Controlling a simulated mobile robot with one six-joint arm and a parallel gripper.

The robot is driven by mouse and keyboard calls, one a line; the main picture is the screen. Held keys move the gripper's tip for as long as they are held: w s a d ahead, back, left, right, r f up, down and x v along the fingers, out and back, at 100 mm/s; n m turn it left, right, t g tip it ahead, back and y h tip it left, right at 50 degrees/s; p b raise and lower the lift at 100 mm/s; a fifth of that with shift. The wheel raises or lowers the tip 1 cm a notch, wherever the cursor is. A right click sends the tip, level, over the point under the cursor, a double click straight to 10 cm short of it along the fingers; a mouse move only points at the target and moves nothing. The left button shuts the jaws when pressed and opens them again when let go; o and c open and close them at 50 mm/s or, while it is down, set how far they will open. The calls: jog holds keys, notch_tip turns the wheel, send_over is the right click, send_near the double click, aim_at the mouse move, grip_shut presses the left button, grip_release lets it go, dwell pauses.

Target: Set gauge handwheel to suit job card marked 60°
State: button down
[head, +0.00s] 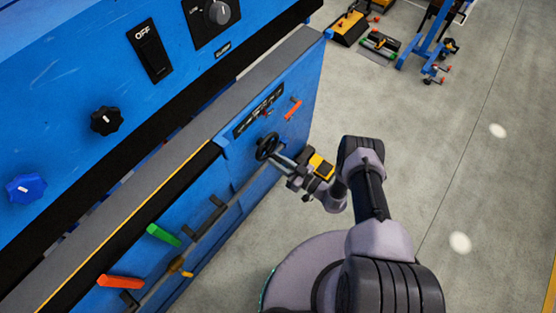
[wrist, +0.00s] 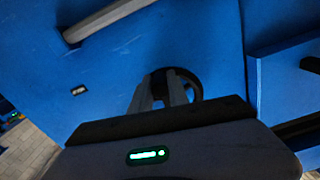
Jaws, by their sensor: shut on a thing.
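The black handwheel (head: 268,146) sits on the blue front panel, left of my arm's end. My gripper (head: 278,158) reaches it from the right and is shut on its rim. In the wrist view the handwheel (wrist: 194,84) shows as a dark ring behind the fingers of my gripper (wrist: 168,84), which hide part of it. A dark gauge strip (head: 258,110) with pale marks lies above the wheel; its reading is too small to tell. I cannot make out a job card marked 60° in either view.
An orange-red handle (head: 293,108) is right of the gauge strip. A green handle (head: 163,235) and an orange handle (head: 120,281) stick out lower left. Black (head: 107,121) and blue (head: 25,188) knobs are on the upper panel. The grey floor (head: 450,120) at right is clear nearby.

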jog(key=c, duration=1.3)
grip_release()
jog(key=p+v, duration=0.2)
jog(key=v, duration=1.5)
jog(key=shift+s+d+p, duration=0.15)
jog(key=shift+s+p, duration=0.05)
jog(key=shift+p, duration=0.1)
